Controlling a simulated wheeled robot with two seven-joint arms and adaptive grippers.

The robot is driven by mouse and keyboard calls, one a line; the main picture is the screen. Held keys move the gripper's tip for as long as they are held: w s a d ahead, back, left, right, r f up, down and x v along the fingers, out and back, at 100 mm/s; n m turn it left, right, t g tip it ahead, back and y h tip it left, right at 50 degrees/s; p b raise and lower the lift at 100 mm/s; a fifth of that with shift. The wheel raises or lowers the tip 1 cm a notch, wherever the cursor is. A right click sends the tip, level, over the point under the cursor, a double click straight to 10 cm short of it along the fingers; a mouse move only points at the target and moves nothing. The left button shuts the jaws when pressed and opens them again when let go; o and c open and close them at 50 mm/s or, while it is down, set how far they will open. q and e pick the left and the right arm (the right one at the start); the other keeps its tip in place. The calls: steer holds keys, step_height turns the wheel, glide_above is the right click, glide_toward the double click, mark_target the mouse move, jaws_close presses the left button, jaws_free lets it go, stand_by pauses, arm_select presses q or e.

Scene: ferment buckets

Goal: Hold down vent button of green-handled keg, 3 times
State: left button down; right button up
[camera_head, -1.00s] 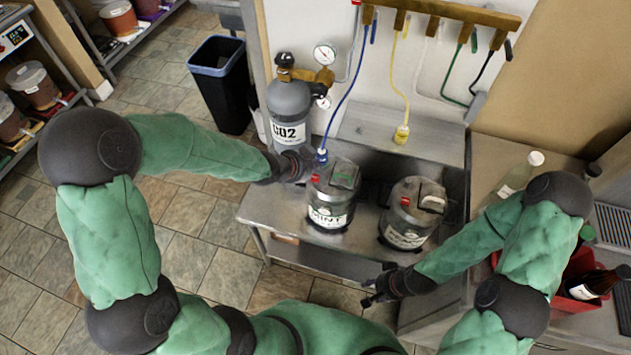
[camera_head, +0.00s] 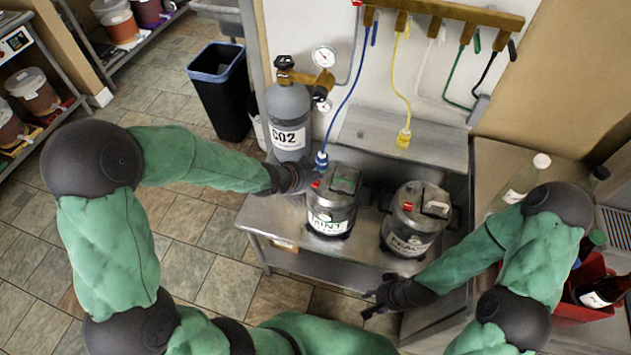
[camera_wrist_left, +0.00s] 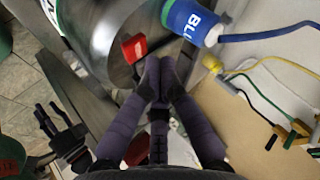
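The green-handled keg (camera_head: 330,213), a steel keg with a "MINT" label, stands on the steel counter at the left. Its green handle (camera_head: 345,180) is on top. Its red vent button (camera_head: 316,184) is on the lid's left side and shows large in the left wrist view (camera_wrist_left: 134,48). My left gripper (camera_head: 305,177) is beside the lid; in the wrist view its fingers (camera_wrist_left: 159,66) are together and empty, tips just beside the red button. Contact cannot be told. My right gripper (camera_head: 368,302) is open and empty in front of the counter.
A second keg (camera_head: 414,220) with a light handle and red button stands to the right. A blue connector (camera_head: 321,160) hangs close to my left gripper. The CO2 cylinder (camera_head: 288,115) stands behind it. A red crate (camera_head: 590,310) with bottles is at right.

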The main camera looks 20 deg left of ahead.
mark_target(314, 184)
arm_select(q)
steer(key=shift+f, duration=0.1)
stand_by(0.7)
steer(key=shift+f+b, duration=0.35)
steer(key=shift+b, duration=0.15)
steer(key=shift+f+b, duration=0.55)
stand_by(0.7)
steer(key=shift+r, duration=0.15)
stand_by(0.3)
steer(key=shift+r+p, duration=0.8)
steer(key=shift+r, duration=0.05)
step_height(314, 184, up, 5)
steer(key=p, duration=0.4)
